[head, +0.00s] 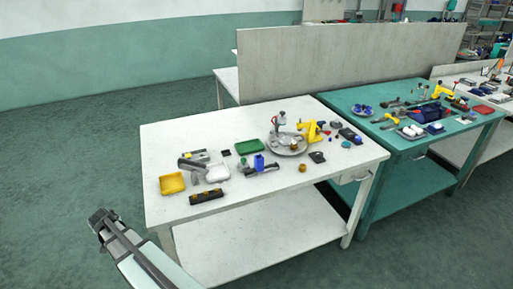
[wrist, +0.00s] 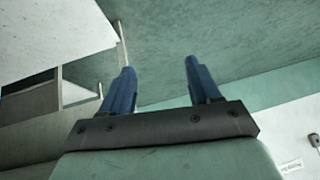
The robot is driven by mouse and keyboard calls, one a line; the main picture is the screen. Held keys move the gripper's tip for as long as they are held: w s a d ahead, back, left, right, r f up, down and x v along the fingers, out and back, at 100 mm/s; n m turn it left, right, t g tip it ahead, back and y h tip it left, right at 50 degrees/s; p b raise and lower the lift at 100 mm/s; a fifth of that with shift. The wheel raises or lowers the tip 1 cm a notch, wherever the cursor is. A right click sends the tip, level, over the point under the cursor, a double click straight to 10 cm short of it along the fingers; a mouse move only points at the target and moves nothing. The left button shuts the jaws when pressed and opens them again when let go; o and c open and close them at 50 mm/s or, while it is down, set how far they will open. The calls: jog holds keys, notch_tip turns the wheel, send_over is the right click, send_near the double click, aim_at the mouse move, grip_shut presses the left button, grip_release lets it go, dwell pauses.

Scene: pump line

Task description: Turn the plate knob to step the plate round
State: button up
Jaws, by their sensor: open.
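A round grey plate (head: 287,149) sits near the back right of the white table, with small parts and a red-topped upright fixture (head: 279,121) at it. A yellow clamp-like device (head: 311,130) stands at its right edge. The plate knob is too small to tell apart for certain; a small brass-coloured round piece (head: 302,168) lies in front of the plate. My gripper shows in the wrist view (wrist: 157,85), its two blue fingers apart with nothing between them. In the head view my arm is at the lower left, off the table's front edge, far from the plate.
The white table (head: 240,213) also carries a yellow tray (head: 172,183), a green tray (head: 248,146), a white tray (head: 217,173), a blue container (head: 259,161) and a black block (head: 206,196). A teal table (head: 401,158) with tools adjoins on the right. The front strip is clear.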

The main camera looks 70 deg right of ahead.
jog(key=w+d+r+m+t+h, duration=0.1)
jog(key=w+d+r+m+h, duration=0.1)
jog(key=d+r, duration=0.85)
jog(key=w+d+r+m+t+h, duration=0.1)
jog(key=w+d+r+m+t, duration=0.1)
jog(key=d+r, duration=0.85)
jog(key=s+d+r+m+g+h, duration=0.1)
jog(key=s+d+r, duration=0.45)
jog(key=d, duration=0.25)
jog(key=s+d+r+m+g+h, duration=0.1)
jog(key=s+d+r+h, duration=0.1)
jog(key=s+d+r, duration=0.5)
jog(key=m+g+y, duration=0.3)
jog(key=g+y, duration=0.2)
jog(key=g, duration=0.2)
send_over(320, 153)
jog(key=a, duration=0.6)
notch_tip(320, 153, down, 6)
jog(key=x, duration=1.3)
